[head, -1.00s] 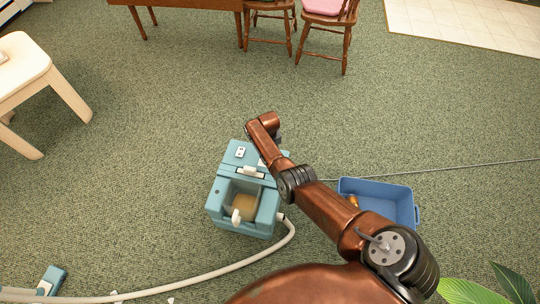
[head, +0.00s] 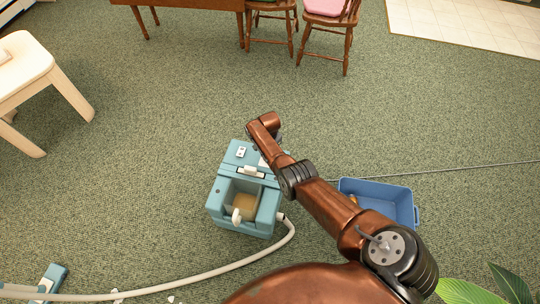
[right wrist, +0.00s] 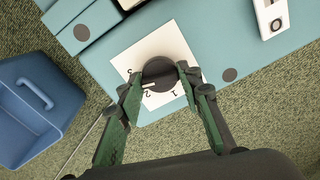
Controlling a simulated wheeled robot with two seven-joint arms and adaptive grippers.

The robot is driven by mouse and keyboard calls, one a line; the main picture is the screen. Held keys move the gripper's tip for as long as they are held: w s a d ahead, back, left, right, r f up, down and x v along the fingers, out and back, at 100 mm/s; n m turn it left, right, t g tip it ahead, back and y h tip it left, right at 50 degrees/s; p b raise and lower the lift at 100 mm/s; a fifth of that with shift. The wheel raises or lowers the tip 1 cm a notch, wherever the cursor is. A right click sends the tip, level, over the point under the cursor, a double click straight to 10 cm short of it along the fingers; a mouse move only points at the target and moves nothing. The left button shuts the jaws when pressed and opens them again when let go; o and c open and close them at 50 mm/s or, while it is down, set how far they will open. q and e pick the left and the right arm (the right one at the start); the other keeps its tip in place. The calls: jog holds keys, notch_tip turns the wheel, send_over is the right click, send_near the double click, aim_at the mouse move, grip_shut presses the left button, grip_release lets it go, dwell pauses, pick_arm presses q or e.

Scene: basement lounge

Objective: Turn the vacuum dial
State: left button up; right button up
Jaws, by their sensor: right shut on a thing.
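The vacuum (head: 224,198) is a teal box on the carpet in the head view, with an open bin in front holding something tan. In the right wrist view its top (right wrist: 225,45) carries a white square plate (right wrist: 170,40) with numbers 1, 2 and 3. The dark round dial (right wrist: 160,76) sits on this plate, its pale pointer mark near the 2. My right gripper (right wrist: 158,82) is shut on the dial, one finger on each side. In the head view my right arm hides the dial and the gripper. My left gripper is not in view.
A blue bin (head: 385,203) stands right of the vacuum and also shows in the right wrist view (right wrist: 35,105). A pale hose (head: 230,272) curves along the floor in front. A cord (head: 440,170) runs right. A white stool (head: 25,65) and wooden chairs (head: 325,30) stand farther off.

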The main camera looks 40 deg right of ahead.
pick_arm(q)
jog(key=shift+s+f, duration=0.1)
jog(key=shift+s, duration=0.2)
pick_arm(e)
jog(key=shift+m, duration=1.2)
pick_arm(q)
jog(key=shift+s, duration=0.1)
pick_arm(e)
jog(key=shift+m, duration=0.3)
jog(key=o, duration=1.2)
jog(key=shift+c, duration=0.2)
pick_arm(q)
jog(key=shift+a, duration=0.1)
pick_arm(e)
jog(key=shift+w+r, duration=0.1)
jog(key=shift+r, duration=0.7)
notch_tip(320, 180, up, 10)
jog(key=shift+r, duration=0.15)
